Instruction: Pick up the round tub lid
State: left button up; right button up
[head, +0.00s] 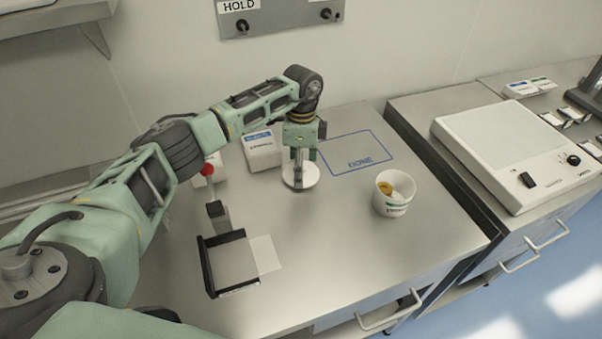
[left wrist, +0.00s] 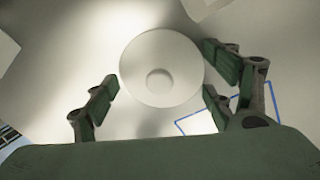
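The round tub lid (head: 302,181) is a white disc on the steel counter. In the left wrist view the lid (left wrist: 160,55) shows a small round knob at its middle. My left gripper (head: 299,157) points down right over the lid in the head view and hides part of it. I cannot tell how high the fingertips are above the lid. My right gripper is in neither view.
A white tub (head: 394,194) with things in it stands to the right. A blue outlined area (head: 358,152) is bare. A black-edged fixture (head: 229,263) sits at front left. A white heat-sealer-like device (head: 515,150) is on the right counter.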

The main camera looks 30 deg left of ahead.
pick_arm(q)
jog(key=c, duration=1)
jog(key=shift+c, duration=0.2)
